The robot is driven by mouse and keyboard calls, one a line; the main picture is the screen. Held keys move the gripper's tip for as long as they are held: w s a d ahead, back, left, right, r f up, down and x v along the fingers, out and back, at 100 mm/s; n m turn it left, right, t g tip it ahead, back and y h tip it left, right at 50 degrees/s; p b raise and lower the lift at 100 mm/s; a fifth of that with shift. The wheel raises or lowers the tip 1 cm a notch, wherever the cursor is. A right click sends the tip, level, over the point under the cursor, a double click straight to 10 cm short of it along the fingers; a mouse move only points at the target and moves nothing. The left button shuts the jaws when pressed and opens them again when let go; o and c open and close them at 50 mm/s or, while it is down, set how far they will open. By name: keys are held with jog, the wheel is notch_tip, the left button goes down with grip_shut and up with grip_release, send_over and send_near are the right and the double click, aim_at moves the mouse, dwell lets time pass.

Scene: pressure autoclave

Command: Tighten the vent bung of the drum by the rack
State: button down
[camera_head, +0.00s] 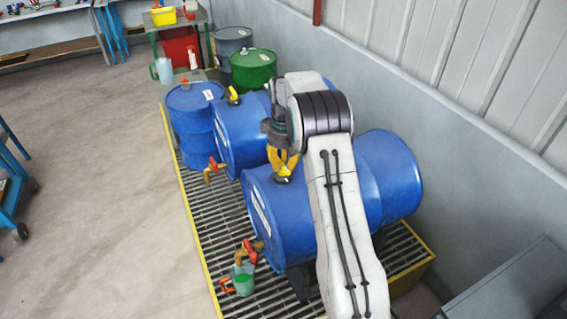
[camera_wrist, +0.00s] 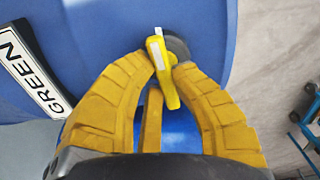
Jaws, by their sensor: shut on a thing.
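My gripper (camera_head: 284,168) is over the top of the nearest lying blue drum (camera_head: 280,215), close to its tap end. In the wrist view my yellow fingers (camera_wrist: 172,66) are shut on the yellow handle of the vent bung (camera_wrist: 164,78). The bung's dark round base (camera_wrist: 178,47) shows behind the handle on the blue drum wall (camera_wrist: 110,30). A white label reading "GREEN" (camera_wrist: 32,72) is on the drum. In the head view the fingers mostly hide the bung. I cannot tell how tight it is.
A second lying blue drum (camera_head: 235,140) with its own yellow bung (camera_head: 232,93) is just behind. An upright blue drum (camera_head: 190,118) and a green drum (camera_head: 253,70) stand farther back. A green jug (camera_head: 243,280) is under the near brass tap (camera_head: 250,249). Open floor is left.

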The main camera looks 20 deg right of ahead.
jog(key=shift+s+f+m, duration=0.2)
jog(key=shift+f+m, duration=0.05)
jog(key=shift+m, duration=0.25)
jog(key=c, duration=1.5)
grip_release()
jog(key=o, duration=0.5)
jog(key=shift+w+r, duration=0.1)
jog(key=shift+r, duration=0.05)
jog(key=shift+o, duration=0.2)
jog(key=shift+r, duration=0.1)
notch_tip(320, 180, up, 12)
